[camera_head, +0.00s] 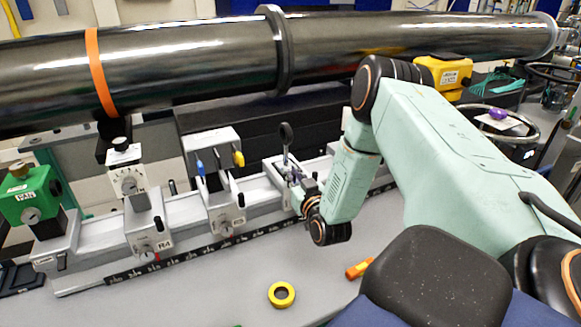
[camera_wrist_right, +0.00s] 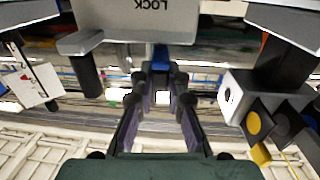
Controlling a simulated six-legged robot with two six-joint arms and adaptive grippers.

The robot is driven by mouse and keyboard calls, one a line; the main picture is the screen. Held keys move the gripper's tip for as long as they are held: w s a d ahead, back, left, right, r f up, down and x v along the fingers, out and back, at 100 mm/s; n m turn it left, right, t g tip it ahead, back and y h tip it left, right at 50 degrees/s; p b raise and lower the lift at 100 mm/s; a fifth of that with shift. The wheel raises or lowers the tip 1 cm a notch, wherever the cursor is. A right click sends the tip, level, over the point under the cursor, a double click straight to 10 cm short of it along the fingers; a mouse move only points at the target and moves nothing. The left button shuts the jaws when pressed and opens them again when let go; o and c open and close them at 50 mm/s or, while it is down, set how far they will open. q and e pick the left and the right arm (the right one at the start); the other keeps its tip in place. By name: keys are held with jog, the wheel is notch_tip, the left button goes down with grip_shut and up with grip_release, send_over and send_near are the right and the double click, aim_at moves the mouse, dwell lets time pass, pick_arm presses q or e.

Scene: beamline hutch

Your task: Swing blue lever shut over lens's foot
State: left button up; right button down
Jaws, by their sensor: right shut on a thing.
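My right gripper (camera_head: 300,187) reaches the lens carrier (camera_head: 273,168) on the rail from its right side. In the right wrist view my right gripper (camera_wrist_right: 160,80) is shut, its two dark fingers closed together at a small blue piece (camera_wrist_right: 160,57), which seems to be the blue lever. That piece sits just below a grey block (camera_wrist_right: 150,18) marked LOCK, shown upside down. The fingers hide most of the lever, so its angle cannot be told. A small dark round lens (camera_head: 286,131) stands upright on a thin post at the carrier. Its foot is hidden. My left gripper is not in view.
A long dark beam pipe (camera_head: 180,55) runs above the rail. Another carrier (camera_head: 225,212) with blue and yellow knobs stands left of the gripper. A yellow tape roll (camera_head: 281,305) and an orange object (camera_head: 359,268) lie on the table, with clear surface around them.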

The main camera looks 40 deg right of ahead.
jog(key=shift+d+r+n+t+y+p, duration=0.2)
jog(key=shift+n+t+y+p, duration=0.15)
jog(key=shift+y, duration=0.25)
jog(key=c, duration=1.3)
grip_release()
jog(key=shift+s+f, duration=0.1)
jog(key=shift+a, duration=0.1)
jog(key=v, duration=1.2)
